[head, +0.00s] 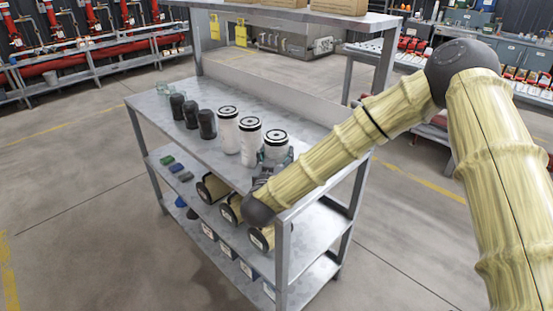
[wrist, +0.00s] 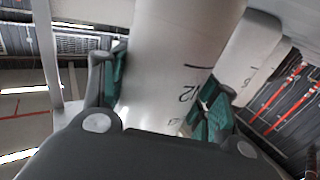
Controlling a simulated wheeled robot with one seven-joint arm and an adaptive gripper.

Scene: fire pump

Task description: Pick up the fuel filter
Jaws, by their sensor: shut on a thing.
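Three white cylindrical filters with black-ringed tops stand on the top of the metal bench (head: 165,112). The task's fuel filter appears to be the rightmost white one (head: 276,137), nearest my arm. My gripper (head: 274,160) is at this filter, low on its near side, and partly hides it. In the wrist view, the green-padded fingers of my gripper (wrist: 164,90) are closed on both sides of the white filter (wrist: 180,55), which has dark printed markings. It looks upright; whether its base touches the bench top is hidden.
The middle white filter (head: 249,138) and left white filter (head: 228,130) stand close to the left of the held one. Black canisters (head: 207,124) and clear jars are further left. A raised shelf (head: 300,14) carries boxes behind.

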